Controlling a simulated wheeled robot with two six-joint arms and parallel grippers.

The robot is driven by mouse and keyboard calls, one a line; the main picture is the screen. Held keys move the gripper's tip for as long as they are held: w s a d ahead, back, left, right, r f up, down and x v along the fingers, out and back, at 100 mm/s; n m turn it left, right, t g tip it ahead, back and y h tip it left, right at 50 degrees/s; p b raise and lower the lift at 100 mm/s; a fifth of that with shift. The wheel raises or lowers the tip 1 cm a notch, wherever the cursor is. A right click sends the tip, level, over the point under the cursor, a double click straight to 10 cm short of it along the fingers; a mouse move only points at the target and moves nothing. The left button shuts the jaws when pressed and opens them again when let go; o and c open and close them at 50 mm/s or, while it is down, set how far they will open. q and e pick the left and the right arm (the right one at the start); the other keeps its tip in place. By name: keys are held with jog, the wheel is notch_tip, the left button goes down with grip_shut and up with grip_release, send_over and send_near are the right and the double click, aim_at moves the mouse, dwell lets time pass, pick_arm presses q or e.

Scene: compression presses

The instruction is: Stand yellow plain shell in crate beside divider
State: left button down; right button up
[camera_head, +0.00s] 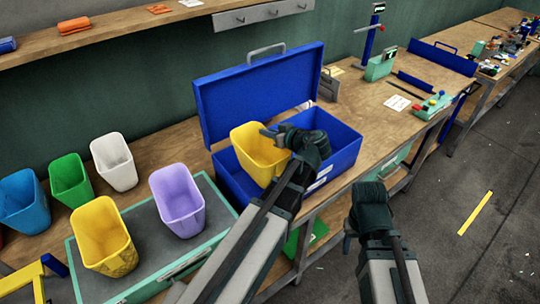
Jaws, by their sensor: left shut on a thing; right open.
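A plain yellow shell (257,154), an open-topped tapered bin, is upright over the left part of the blue crate (343,158). My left gripper (272,135) is shut on its right rim. The shell's lower part is inside the crate's outline; I cannot tell whether it touches the floor. The crate's blue lid (260,92) stands open behind. No divider can be made out; the shell and my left arm hide much of the interior. My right gripper (352,232) is open and empty, in front of the bench, right of the crate.
Another yellow shell (100,232), with a textured lower part, and a purple shell (178,200) stand on a grey, green-edged tray (137,219). White (114,162), green (70,179) and blue (24,203) shells stand behind. A green device (432,107) sits right of the crate.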

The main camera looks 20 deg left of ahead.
aim_at(268, 147)
pick_arm(q)
jog(key=shift+f+b, duration=2.45)
jog(key=shift+f, duration=0.75)
